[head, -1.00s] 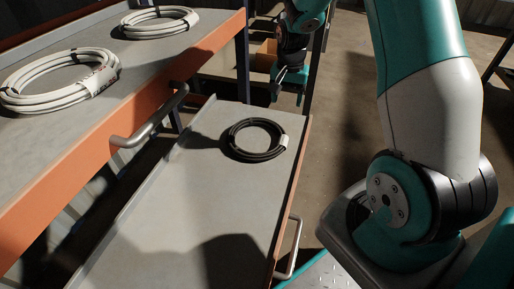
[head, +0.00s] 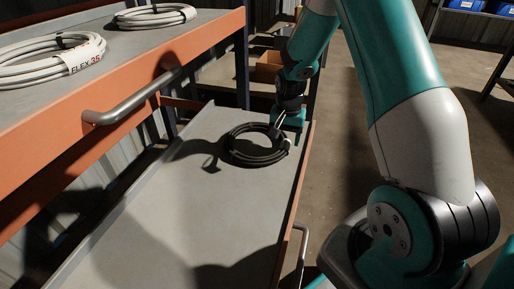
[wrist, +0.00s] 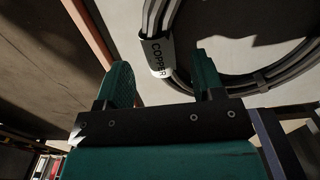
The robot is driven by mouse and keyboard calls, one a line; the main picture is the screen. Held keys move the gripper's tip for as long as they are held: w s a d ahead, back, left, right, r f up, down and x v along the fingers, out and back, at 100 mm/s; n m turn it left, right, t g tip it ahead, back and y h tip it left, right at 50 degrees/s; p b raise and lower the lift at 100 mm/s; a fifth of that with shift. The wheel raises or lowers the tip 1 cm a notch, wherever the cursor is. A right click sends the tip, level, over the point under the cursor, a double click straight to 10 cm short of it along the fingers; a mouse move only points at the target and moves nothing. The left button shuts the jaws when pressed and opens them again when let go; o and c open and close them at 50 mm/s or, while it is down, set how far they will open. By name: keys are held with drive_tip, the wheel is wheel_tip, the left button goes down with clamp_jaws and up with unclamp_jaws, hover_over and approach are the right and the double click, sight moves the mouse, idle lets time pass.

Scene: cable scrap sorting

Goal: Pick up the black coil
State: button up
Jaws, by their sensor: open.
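The black coil (head: 250,160) lies flat on the grey cart top (head: 170,220), near its right edge. In the wrist view the coil (wrist: 285,72) fills the upper right, with a white label (wrist: 157,57) reading COPPER around its strands. My gripper (head: 281,121) is at the coil's far right side, pointing down close to it. In the wrist view my gripper (wrist: 163,76) is open, and the labelled part of the ring shows in the gap between the two fingers. I cannot tell whether the fingers reach down around the strands or touch them.
White coils (head: 40,72) (head: 156,20) lie on the higher bench at left, which has an orange edge (head: 60,165) and a grey handle bar (head: 135,100). The cart has a raised left lip and a handle at right. Its near part is clear.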

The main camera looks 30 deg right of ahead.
sight(285, 144)
wheel_tip(285, 144, down, 3)
drive_tip(key=shift+f+b, duration=0.1)
drive_tip(key=shift+b, duration=0.7)
clamp_jaws()
drive_tip(key=shift+r, duration=0.25)
wheel_tip(285, 144, up, 20)
drive_tip(key=p, duration=1.1)
